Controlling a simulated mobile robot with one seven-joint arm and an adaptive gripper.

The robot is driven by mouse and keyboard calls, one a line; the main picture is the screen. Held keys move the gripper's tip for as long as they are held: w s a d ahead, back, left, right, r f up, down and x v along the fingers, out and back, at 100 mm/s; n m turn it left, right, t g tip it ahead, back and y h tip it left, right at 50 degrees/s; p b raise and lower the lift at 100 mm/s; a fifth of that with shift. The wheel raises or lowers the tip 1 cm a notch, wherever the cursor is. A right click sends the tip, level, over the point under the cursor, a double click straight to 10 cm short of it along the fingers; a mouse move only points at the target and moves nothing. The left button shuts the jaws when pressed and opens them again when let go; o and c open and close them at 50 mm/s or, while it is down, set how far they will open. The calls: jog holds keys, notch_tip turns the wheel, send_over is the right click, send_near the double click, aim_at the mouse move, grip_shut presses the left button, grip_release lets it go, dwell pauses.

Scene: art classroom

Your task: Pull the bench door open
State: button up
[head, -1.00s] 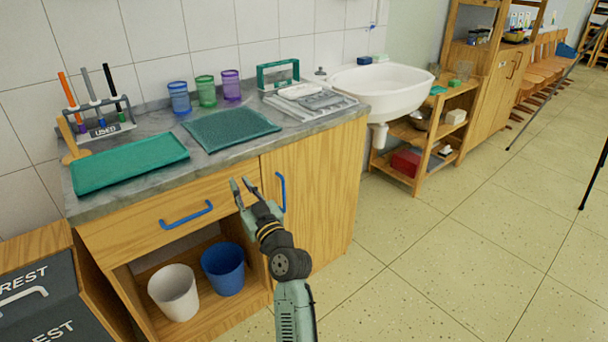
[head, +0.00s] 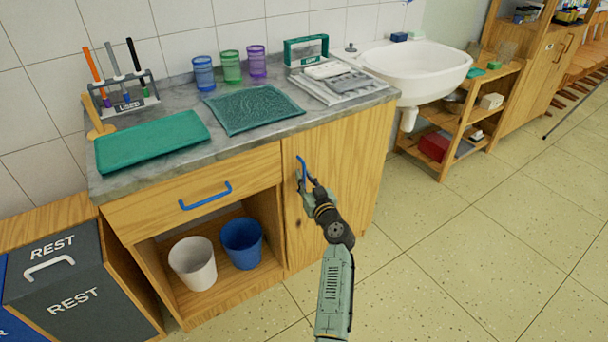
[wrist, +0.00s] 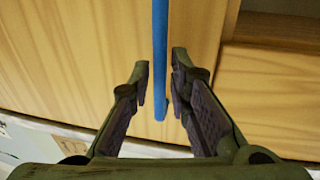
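The bench door (head: 345,180) is a light wood panel at the right of the bench front, and it is shut. Its blue upright handle (head: 302,172) is near the door's left edge. My gripper (head: 309,183) is at this handle and partly covers it in the head view. In the wrist view, the handle (wrist: 160,50) runs between the two fingertips of my gripper (wrist: 160,78). The fingers are apart, one on each side of the handle, with a narrow gap showing on each side.
A drawer with a blue handle (head: 205,197) is left of the door, above an open shelf with a white bin (head: 193,264) and a blue bin (head: 241,244). A sink (head: 415,72) stands to the right. Floor (head: 440,260) in front of the door is clear.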

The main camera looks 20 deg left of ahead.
jog(key=shift+w+a, duration=0.4)
jog(key=shift+w, duration=0.05)
grip_shut()
dwell(0.5)
